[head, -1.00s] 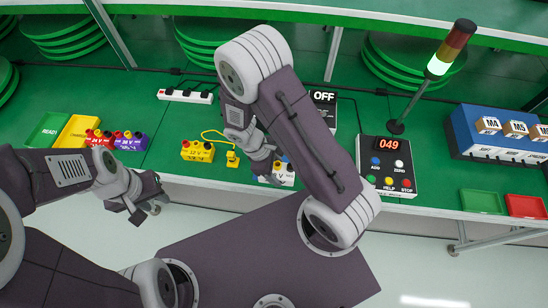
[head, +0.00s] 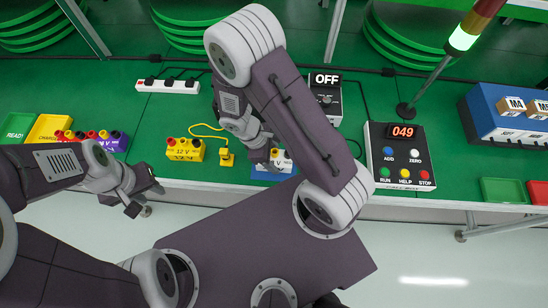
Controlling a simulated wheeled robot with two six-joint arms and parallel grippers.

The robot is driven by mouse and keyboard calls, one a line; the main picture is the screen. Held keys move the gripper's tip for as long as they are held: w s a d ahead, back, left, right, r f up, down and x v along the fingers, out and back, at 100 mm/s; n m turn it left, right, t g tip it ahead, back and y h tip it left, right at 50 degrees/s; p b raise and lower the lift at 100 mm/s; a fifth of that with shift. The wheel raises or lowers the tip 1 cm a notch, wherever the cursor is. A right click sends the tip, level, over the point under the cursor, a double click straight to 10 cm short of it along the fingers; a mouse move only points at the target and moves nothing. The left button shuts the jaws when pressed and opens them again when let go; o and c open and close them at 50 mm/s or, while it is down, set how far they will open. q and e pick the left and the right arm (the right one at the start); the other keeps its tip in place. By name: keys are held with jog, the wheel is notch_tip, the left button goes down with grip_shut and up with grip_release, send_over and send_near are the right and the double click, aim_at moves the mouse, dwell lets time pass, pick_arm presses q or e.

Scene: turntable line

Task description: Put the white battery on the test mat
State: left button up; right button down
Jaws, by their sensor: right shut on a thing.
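The white battery (head: 283,161), marked 12 V, is partly hidden behind my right gripper and forearm. My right gripper (head: 269,163) is shut on it. The blue test mat (head: 264,175) shows as a strip under and in front of the battery, near the front edge of the table. The battery is over the mat; I cannot tell whether it touches it. My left gripper (head: 145,195) is open and empty, in front of the table edge.
A yellow battery (head: 184,150) and a yellow plug (head: 226,158) on a cord stand left of the mat. Red and purple batteries (head: 114,142) are further left. A control box (head: 400,157) reading 049 and a tester marked OFF (head: 326,99) stand to the right and behind.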

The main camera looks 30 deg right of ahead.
aim_at(275, 156)
jog(key=shift+s+f, duration=0.15)
jog(key=c, duration=0.6)
grip_release()
jog(key=shift+o, duration=0.8)
jog(key=p+v, duration=0.2)
jog(key=v, duration=1)
jog(key=shift+r, duration=0.2)
jog(key=s+d+r+m+t+y, duration=0.2)
jog(key=d+r+m+t+y, duration=0.1)
jog(key=m, duration=0.9)
jog(key=shift+d+r+t+y, duration=0.3)
jog(key=shift+d+r+y, duration=0.2)
jog(key=shift+d, duration=0.1)
